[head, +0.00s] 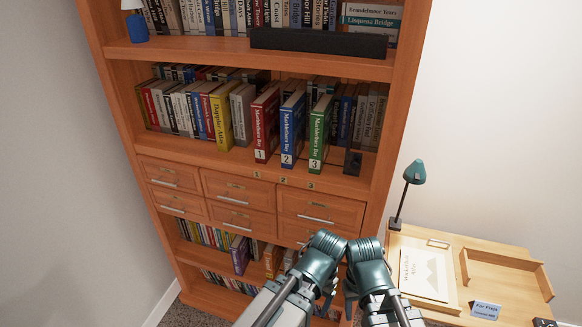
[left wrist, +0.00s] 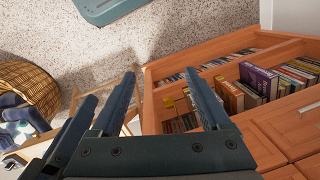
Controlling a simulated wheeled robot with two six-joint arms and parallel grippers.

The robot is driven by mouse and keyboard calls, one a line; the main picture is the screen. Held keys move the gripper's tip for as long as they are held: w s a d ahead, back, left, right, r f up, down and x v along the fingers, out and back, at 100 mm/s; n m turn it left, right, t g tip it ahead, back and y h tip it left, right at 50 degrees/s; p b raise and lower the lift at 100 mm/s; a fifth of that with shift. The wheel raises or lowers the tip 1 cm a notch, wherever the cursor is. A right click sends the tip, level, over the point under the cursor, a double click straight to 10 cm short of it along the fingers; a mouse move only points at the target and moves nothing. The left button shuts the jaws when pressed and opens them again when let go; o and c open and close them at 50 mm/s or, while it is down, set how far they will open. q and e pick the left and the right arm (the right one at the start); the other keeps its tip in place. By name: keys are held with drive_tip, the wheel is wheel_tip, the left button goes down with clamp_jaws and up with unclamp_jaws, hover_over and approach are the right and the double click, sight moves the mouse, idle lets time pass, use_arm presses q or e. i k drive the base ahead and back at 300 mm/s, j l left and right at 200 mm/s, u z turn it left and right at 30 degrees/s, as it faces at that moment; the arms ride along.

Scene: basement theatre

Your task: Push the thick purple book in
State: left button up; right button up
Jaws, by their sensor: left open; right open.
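The thick purple book (head: 239,256) stands in the lower shelf row below the drawers. Its spine sticks out past the books to its left. It also shows in the left wrist view (left wrist: 259,80), beside brown and orange books. My left gripper (left wrist: 160,74) is open and empty, its two fingers apart from the book. In the head view its arm is right of the book, with the fingers mostly hidden. My right gripper (head: 350,302) is low beside the left one, right of the book and away from it; its fingers are partly hidden.
The wooden bookcase (head: 150,148) has drawers (head: 235,198) above the lower row. Numbered red, blue and green books stand higher up. A desk (head: 440,235) with a green lamp (head: 414,172) is to the right. A wicker basket (left wrist: 28,85) stands on the floor.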

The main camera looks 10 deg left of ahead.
sight(239, 246)
drive_tip(key=i+j, duration=0.3)
drive_tip(key=i, duration=0.15)
drive_tip(key=u, duration=2.1)
